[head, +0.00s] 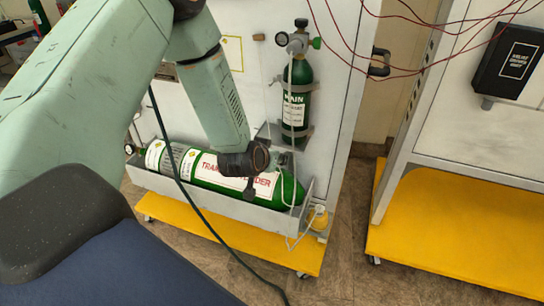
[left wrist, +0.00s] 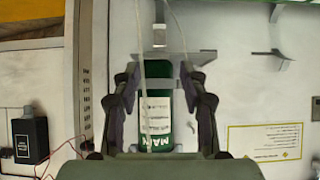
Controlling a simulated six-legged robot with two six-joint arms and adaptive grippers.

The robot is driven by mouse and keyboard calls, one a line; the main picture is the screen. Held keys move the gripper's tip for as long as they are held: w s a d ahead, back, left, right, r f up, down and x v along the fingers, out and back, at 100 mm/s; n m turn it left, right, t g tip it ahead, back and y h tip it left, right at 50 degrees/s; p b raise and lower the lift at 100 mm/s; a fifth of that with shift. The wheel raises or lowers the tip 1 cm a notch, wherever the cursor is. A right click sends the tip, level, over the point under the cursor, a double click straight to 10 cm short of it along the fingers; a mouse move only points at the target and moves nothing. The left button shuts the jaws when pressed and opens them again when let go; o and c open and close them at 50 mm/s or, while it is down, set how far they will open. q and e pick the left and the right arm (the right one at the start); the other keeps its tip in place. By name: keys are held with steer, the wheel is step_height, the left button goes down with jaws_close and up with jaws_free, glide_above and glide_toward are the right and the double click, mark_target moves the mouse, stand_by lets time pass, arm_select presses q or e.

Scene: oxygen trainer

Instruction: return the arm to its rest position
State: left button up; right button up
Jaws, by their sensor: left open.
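My left arm comes in from the left in the head view and bends down to its dark wrist and gripper (head: 248,185), in front of the lying transfer cylinder. In the left wrist view the left gripper (left wrist: 160,72) has its two fingers spread apart with nothing held. The green MAIN cylinder (head: 297,112) stands upright in its bracket on the white panel, right of the gripper. It shows beyond and between the fingers in the left wrist view (left wrist: 158,130), upside down. My right gripper is in neither view.
The large green transfer cylinder (head: 205,168) lies in a grey tray (head: 225,206) on a yellow-based cart (head: 250,250). A second yellow-based cart (head: 460,245) stands at right with a black box (head: 508,62) and red wires. Floor shows between the carts.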

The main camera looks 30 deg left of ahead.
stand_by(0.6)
arm_select(q)
steer(key=s+d+f+g, duration=0.3)
steer(key=s+d+f, duration=0.1)
steer(key=s, duration=0.8)
steer(key=s+d+f+m+g+h, duration=0.1)
steer(key=s+d+f+g, duration=0.2)
steer(key=s, duration=0.9)
steer(key=s+d+f+m+g+h, duration=0.1)
steer(key=s+d+f+g, duration=0.3)
steer(key=s+f, duration=0.3)
steer(key=s+d, duration=0.1)
steer(key=s, duration=0.4)
steer(key=shift+s+d, duration=0.15)
steer(key=shift+d, duration=0.05)
